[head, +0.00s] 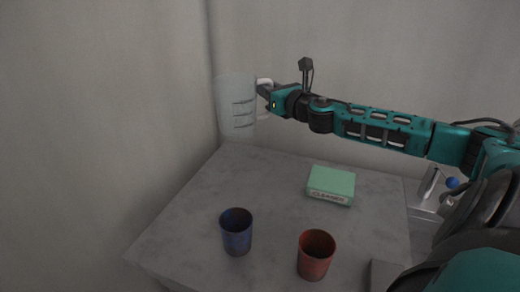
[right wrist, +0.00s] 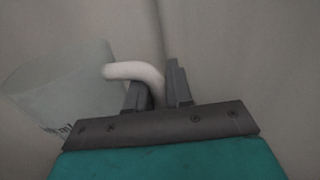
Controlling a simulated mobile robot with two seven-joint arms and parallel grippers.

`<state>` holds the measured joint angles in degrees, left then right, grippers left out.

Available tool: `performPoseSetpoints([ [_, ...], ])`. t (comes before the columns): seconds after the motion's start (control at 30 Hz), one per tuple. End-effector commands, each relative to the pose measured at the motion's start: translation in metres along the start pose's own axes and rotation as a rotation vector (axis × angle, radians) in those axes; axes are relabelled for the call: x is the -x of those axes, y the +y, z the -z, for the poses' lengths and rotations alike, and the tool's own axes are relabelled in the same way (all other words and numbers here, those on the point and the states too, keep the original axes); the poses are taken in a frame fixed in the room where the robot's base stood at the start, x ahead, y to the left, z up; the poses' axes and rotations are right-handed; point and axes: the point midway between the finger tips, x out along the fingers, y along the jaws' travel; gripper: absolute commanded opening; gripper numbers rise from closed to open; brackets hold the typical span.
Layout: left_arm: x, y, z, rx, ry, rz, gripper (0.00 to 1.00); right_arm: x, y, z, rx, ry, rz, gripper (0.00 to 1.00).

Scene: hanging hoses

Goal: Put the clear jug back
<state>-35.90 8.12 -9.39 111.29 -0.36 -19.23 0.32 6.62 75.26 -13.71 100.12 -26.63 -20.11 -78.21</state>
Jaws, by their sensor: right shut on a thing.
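The clear jug (head: 236,104) is a translucent pale cup shape with dark measuring marks and a white handle. It is upright or nearly so in the head view, in the air above the table's far left corner. My right gripper (head: 266,92) is shut on its handle, at the jug's right side. In the right wrist view, the white handle (right wrist: 140,73) passes between the fingers of my right gripper (right wrist: 158,92), and the jug body (right wrist: 70,92) is to the left. My left gripper is not in view.
A grey table (head: 180,228) stands below, against pale walls. On it are a blue cup (head: 236,236), a red-brown cup (head: 314,258) and a green labelled box (head: 331,183). The far left part of the tabletop is clear. Metal fittings with a blue knob (head: 452,183) are at right.

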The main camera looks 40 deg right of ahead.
Motion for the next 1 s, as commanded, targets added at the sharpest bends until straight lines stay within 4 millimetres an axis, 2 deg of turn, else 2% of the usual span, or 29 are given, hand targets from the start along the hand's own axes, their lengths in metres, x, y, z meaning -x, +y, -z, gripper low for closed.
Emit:
performPoseSetpoints([
  [0.03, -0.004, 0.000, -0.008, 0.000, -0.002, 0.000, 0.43, 0.000, 0.000, 0.021, -0.008, 0.002, 0.002, 0.00],
  [0.3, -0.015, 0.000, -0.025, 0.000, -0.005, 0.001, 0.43, 0.000, -0.001, 0.087, -0.006, 0.000, 0.002, 0.00],
  [0.4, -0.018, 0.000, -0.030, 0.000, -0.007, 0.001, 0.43, 0.000, -0.001, 0.101, -0.005, -0.002, 0.002, 0.00],
  [0.57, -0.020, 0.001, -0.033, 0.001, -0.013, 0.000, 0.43, 0.000, -0.001, 0.111, -0.002, -0.002, 0.001, 0.00],
  [0.7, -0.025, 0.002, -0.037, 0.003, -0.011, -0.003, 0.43, 0.000, -0.001, 0.135, -0.005, 0.000, 0.002, 0.00],
  [0.8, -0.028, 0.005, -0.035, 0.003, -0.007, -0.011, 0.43, 0.000, -0.001, 0.144, -0.002, -0.002, 0.002, 0.00],
  [1.0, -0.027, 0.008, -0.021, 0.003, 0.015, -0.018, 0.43, 0.000, -0.001, 0.145, 0.001, -0.001, 0.000, 0.00],
])
